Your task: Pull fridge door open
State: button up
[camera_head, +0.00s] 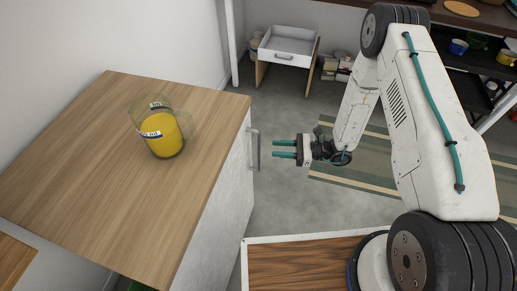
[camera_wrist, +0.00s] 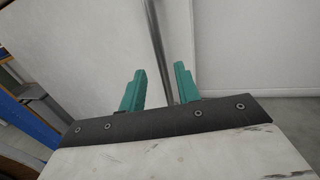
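The fridge (camera_head: 228,205) is a white cabinet with a wooden top, left of my arm. Its door front faces right and looks shut. A grey vertical bar handle (camera_head: 254,150) stands out from the door. My gripper (camera_head: 274,149) is just right of the handle, with its two teal fingers apart and pointing at it. A small gap shows between the fingertips and the handle. In the wrist view, the handle (camera_wrist: 156,35) runs between the two open fingers of my gripper (camera_wrist: 160,67), against the white door (camera_wrist: 95,45). Nothing is held.
A small drawer unit (camera_head: 284,58) and several boxes are at the back. A dark shelf with bowls (camera_head: 478,62) is at the back right. Grey floor (camera_head: 280,195) lies open before the door.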

aim_at(259, 149)
jog(key=shift+m+t, duration=0.3)
jog(key=a, duration=0.5)
jog(key=w+a+f, duration=0.1)
jog(key=a, duration=0.1)
jog(key=shift+a, duration=0.3)
grip_shut()
